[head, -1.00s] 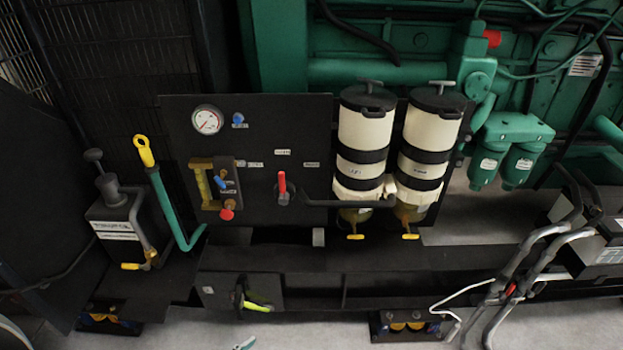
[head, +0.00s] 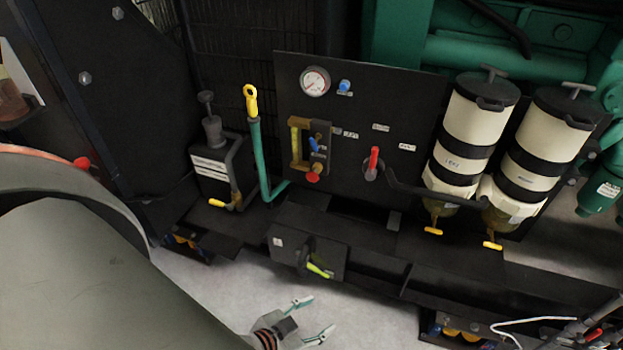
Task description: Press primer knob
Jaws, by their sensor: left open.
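No label here is clear enough to name the primer knob for certain. A blue knob (head: 345,86) sits beside the round gauge (head: 315,81) on the black panel (head: 412,95). A black pump-like unit (head: 214,168) with a dark plunger knob (head: 206,97) on top stands left of the panel. My left gripper (head: 314,319) is at the bottom centre, low over the pale floor. Its two fingers are spread apart with nothing between them, well below and clear of the panel and the pump unit.
A yellow-ringed dipstick (head: 250,100) rises between pump unit and panel. A red-handled lever (head: 373,162) and two cream filters (head: 467,130) (head: 545,140) are on the right. A yellow-green handle (head: 318,270) juts out low. Pale floor (head: 230,285) is open around my gripper.

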